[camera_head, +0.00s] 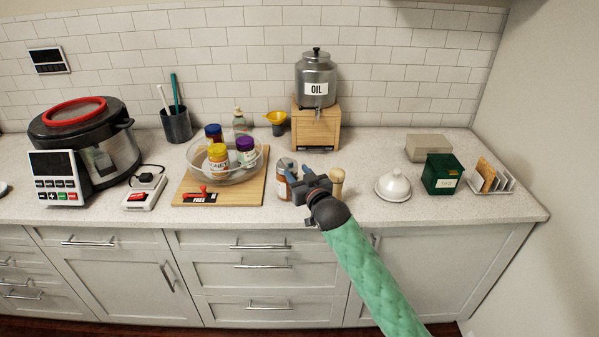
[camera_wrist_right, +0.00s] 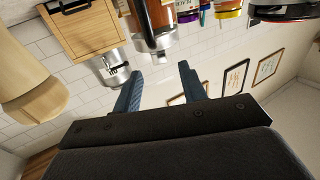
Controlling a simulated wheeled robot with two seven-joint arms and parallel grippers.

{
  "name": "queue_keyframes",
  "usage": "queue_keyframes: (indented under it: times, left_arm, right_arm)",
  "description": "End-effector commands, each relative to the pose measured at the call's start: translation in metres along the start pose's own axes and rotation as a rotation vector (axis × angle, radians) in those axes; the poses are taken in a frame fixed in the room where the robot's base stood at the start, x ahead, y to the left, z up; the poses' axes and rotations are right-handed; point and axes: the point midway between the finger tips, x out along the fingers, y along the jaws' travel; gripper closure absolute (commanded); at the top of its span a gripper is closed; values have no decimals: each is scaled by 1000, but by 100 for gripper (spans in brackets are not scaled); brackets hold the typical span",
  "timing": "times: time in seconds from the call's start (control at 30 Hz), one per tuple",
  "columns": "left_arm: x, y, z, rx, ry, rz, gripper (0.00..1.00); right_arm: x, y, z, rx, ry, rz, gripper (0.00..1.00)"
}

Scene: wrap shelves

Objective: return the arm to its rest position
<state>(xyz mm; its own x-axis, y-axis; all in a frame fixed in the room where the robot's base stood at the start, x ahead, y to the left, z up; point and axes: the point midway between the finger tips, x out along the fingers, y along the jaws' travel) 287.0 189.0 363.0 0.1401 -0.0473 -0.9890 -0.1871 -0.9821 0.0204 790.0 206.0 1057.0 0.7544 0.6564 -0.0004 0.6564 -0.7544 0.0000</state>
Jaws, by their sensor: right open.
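My right arm, in a green quilted sleeve, reaches from the lower right over the counter's front edge in the head view. Its gripper (camera_head: 299,176) is open, with blue fingers pointing toward the back wall. A glass jar with brown contents (camera_head: 284,183) stands just left of and behind the fingers, partly hidden by them. In the wrist view, which is upside down, the open fingers (camera_wrist_right: 158,82) have bare wall between them. The jar (camera_wrist_right: 154,28) shows beyond the fingertips, and nothing is held. My left gripper is out of view.
A wooden pestle-like piece (camera_head: 337,184) stands close right of the gripper. The oil dispenser (camera_head: 316,80) on its wooden stand (camera_head: 316,128) is behind. A glass bowl of spice jars (camera_head: 202,171) on a board is left; a white domed dish (camera_head: 393,186) is right.

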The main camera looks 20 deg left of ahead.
Motion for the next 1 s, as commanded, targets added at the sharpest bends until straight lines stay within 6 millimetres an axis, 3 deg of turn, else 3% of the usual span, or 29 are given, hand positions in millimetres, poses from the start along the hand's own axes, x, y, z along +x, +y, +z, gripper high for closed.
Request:
queue_keyframes:
  times: [0.17,0.37,0.67,1.0]
  left_arm:
    - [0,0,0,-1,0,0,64]
    - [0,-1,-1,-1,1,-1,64]
    - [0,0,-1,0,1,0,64]
    - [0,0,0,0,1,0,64]
  right_arm:
    - [-12,4,12,15,-28,19,58]
    - [-61,19,54,64,-142,92,58]
    - [-161,42,124,136,-360,210,58]
    - [-297,54,192,207,-630,325,58]
